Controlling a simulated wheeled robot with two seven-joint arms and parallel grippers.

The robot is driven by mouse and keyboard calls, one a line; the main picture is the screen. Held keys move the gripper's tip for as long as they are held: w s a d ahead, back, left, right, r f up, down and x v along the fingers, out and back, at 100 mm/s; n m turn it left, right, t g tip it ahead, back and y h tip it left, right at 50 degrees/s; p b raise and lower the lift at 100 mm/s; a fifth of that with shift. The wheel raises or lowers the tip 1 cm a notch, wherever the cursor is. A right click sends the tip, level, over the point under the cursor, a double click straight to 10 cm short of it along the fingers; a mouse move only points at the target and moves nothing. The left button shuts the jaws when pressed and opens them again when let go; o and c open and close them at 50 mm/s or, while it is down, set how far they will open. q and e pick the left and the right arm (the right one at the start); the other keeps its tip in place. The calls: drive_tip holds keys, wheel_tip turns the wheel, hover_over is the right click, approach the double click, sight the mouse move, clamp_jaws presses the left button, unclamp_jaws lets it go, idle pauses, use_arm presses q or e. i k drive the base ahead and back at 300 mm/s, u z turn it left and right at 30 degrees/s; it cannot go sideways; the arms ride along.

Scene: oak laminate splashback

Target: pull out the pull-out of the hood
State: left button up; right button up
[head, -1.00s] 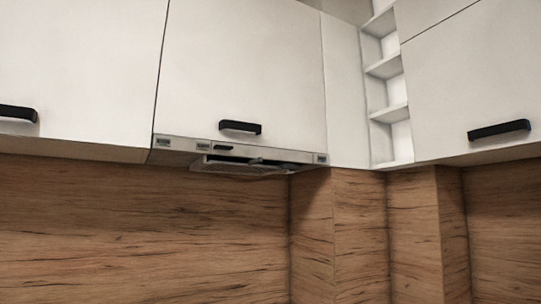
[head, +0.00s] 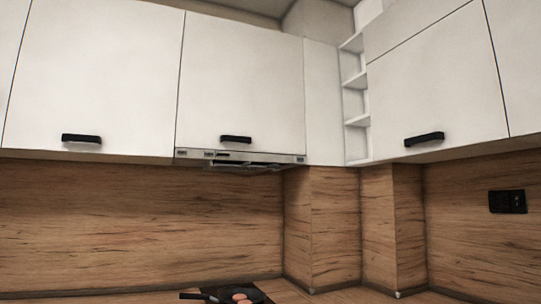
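The hood (head: 240,157) is a slim grey metal strip under a white wall cabinet, near the middle of the head view. Its front carries small dark labels or controls. The pull-out (head: 245,166) shows as a thin, dark-edged part below the strip; how far it stands out is hard to tell. Neither of my grippers is in view, and nothing touches the hood.
White cabinets with black handles (head: 236,139) run along both walls. Open corner shelves (head: 356,120) stand right of the hood. A dark pan (head: 232,293) with round brownish items sits on the counter below. A black socket (head: 507,201) is on the right wall. The space under the hood is clear.

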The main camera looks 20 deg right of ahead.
sight(224, 156)
drive_tip(key=z, duration=0.65)
drive_tip(key=i, duration=0.9)
drive_tip(key=z, duration=0.45)
drive_tip(key=i, duration=1)
drive_tip(key=u, duration=0.55)
